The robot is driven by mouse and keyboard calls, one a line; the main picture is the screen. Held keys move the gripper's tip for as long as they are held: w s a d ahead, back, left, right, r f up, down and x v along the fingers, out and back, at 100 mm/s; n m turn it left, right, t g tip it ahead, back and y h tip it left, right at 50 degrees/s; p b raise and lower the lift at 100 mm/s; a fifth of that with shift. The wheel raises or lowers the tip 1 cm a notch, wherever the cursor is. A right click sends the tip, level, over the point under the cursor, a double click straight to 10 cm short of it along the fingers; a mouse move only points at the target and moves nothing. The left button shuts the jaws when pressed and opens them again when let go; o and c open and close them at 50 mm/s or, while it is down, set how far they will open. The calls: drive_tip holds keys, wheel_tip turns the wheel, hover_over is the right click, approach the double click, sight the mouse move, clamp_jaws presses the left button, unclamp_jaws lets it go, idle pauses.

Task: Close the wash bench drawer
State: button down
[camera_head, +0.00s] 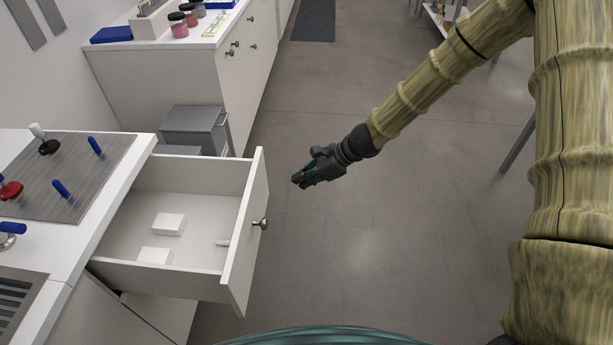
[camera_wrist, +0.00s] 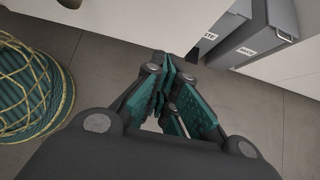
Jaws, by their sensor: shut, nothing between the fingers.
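The wash bench drawer (camera_head: 190,196) is white and stands pulled out from the bench (camera_head: 100,215) at the left of the head view. Its front panel (camera_head: 247,236) carries a round metal knob (camera_head: 263,224). Inside lie two white blocks (camera_head: 169,224) and a small white piece (camera_head: 223,242). My gripper (camera_head: 299,180) is shut and empty, in the air to the right of the drawer front and apart from it. In the wrist view my gripper's fingers (camera_wrist: 168,75) are together, with a white panel and part of a knob (camera_wrist: 69,3) at the top left.
Grey bins (camera_head: 196,128), labelled in the wrist view (camera_wrist: 250,45), stand behind the drawer. A second white cabinet (camera_head: 190,75) with jars (camera_head: 179,25) on top is farther back. Blue-handled items (camera_head: 61,189) lie on the bench. Floor right of the drawer is free.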

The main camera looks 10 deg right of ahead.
drive_tip(key=shift+w+a+f+p, duration=0.25)
drive_tip(key=shift+w+a+f, duration=0.35)
drive_tip(key=shift+a, duration=0.75)
drive_tip(key=shift+w+a+f+p, duration=0.25)
drive_tip(key=shift+a+f, duration=0.7)
drive_tip(key=shift+a, duration=0.4)
drive_tip(key=shift+w+a+f+p, duration=0.2)
drive_tip(key=shift+w+a+f, duration=0.4)
drive_tip(key=shift+a, duration=0.75)
drive_tip(key=shift+s+f, duration=0.15)
drive_tip(key=shift+a, duration=0.1)
